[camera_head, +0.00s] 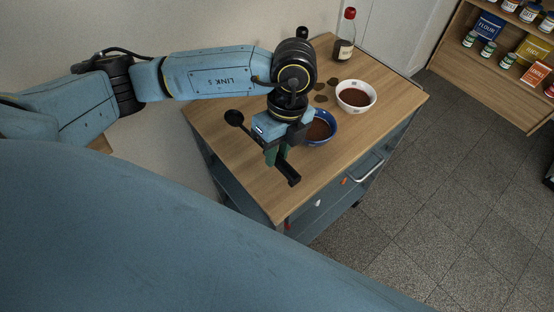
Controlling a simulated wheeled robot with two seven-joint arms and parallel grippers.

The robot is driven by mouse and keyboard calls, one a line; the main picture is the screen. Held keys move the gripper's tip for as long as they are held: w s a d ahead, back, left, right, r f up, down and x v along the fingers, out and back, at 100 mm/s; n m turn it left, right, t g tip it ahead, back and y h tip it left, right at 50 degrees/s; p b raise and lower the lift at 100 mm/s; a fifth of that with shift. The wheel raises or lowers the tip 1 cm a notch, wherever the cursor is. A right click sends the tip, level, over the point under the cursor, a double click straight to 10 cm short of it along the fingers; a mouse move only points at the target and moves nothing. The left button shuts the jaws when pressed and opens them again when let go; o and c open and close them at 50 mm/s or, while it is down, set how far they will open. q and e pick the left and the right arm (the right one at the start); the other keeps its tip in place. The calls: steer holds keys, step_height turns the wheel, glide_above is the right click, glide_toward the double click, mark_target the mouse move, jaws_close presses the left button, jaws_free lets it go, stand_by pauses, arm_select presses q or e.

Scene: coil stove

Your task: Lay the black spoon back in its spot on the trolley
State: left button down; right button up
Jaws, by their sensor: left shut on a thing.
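My left gripper (276,156) reaches over the front part of the wooden trolley top (245,168), with its green fingertips pointing down. It is shut on the black spoon (234,118). The spoon's round bowl sticks out to the upper left of the gripper, and a thick dark handle end shows at the lower right. The middle of the spoon is hidden by the gripper. I cannot tell whether the spoon touches the wood or hangs just above it. My right gripper is not in view.
A blue bowl (331,136) of brown sauce stands just right of the gripper, partly hidden by it. A white bowl (370,98) of sauce and a red-capped bottle (345,36) stand farther back. Dark round spots (320,98) mark the wood. The trolley's front left is bare.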

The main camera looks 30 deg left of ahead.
arm_select(q)
steer(key=x, duration=0.4)
steer(key=shift+w+f, duration=0.1)
steer(key=shift+w, duration=0.3)
steer(key=shift+f, duration=0.3)
steer(key=shift+d+f+b, duration=0.1)
steer(key=shift+f+b, duration=0.05)
steer(key=shift+b, duration=0.2)
steer(key=c, duration=1.3)
jaws_free()
steer(key=shift+o, duration=0.2)
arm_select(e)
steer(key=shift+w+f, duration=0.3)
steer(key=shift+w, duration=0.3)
